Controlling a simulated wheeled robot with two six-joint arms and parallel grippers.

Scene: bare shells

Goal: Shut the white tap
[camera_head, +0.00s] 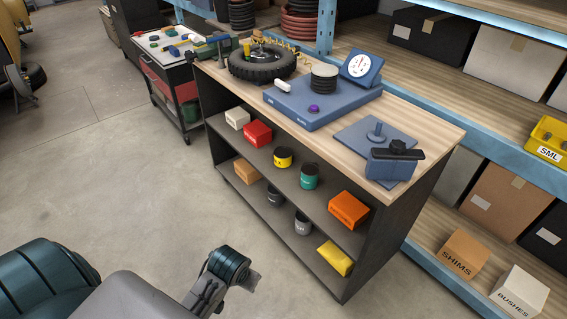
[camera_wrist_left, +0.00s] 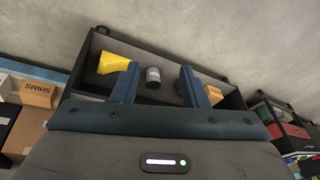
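A small white tap (camera_head: 282,87) sits on the left part of a flat blue unit (camera_head: 322,105) on the workbench. I cannot tell the tap's exact setting. In the left wrist view my left gripper (camera_wrist_left: 159,68) is open and empty, its two blue fingers well apart. It faces the lower shelf, away from the tap. In the head view one of my arms shows at the bottom, apart from the bench. My right gripper is not in view.
The wooden bench (camera_head: 435,123) also holds a tyre (camera_head: 262,62) and a blue plate fixture with a black handle (camera_head: 395,158). Its shelves hold several boxes and cans. Blue racking (camera_head: 487,142) stands behind. The floor (camera_head: 120,180) in front is clear.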

